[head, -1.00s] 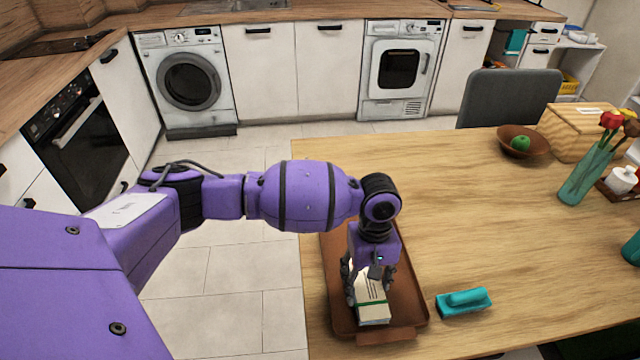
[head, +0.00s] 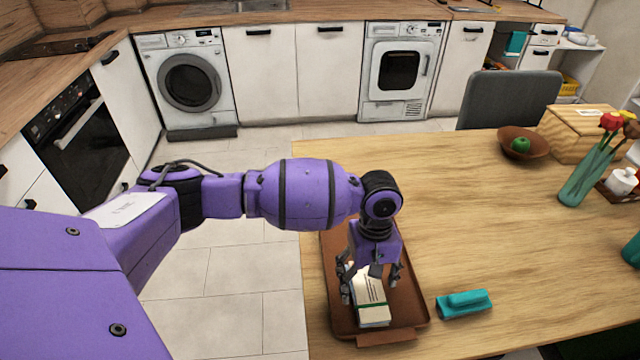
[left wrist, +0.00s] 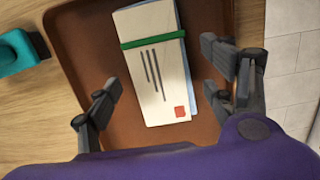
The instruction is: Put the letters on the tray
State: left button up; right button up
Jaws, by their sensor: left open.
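The letters (head: 372,303) are a cream bundle with a green band, lying on the brown tray (head: 410,310) near the front edge of the table. In the left wrist view the bundle (left wrist: 153,75) shows dark lines and a red stamp, resting on the tray floor (left wrist: 85,50). My left gripper (head: 371,290) is over the tray with its fingers apart on either side of the bundle. In the left wrist view both fingers (left wrist: 158,95) stand clear of the letters, with gaps on each side. My right gripper is not in view.
A teal block-like object with a handle (head: 464,304) lies right of the tray. Farther back are a brown bowl (head: 519,143) with a green fruit, a wooden box (head: 577,135) and a teal vase (head: 580,180) with red flowers. The table's middle is clear.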

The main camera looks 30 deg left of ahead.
aim_at(366, 280)
pick_arm(q)
notch_tip(366, 280, up, 11)
jog(key=w+p, duration=0.1)
jog(key=shift+w+a, duration=0.25)
jog(key=shift+a, duration=0.15)
